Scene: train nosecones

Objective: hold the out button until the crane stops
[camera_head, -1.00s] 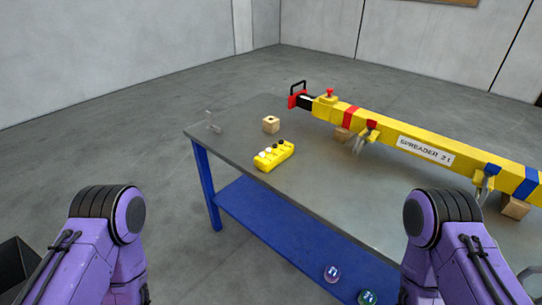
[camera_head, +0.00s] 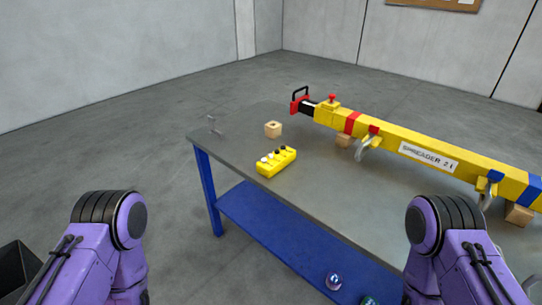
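A yellow control box (camera_head: 277,162) lies on the grey table top near its left front edge. It has white buttons at its left end and black ones at its right; no labels are readable. A long yellow beam marked "SPREADER 2t" (camera_head: 428,156) rests on wooden blocks along the back of the table. Its left end has a black section and a red end piece with a black handle (camera_head: 299,101). My two purple arms show at the lower left and lower right, both short of the control box. Both grippers are out of the picture.
The table (camera_head: 231,149) has blue legs and a blue lower shelf (camera_head: 265,222) with round items (camera_head: 333,281). A dark bin (camera_head: 18,268) is at the lower left.

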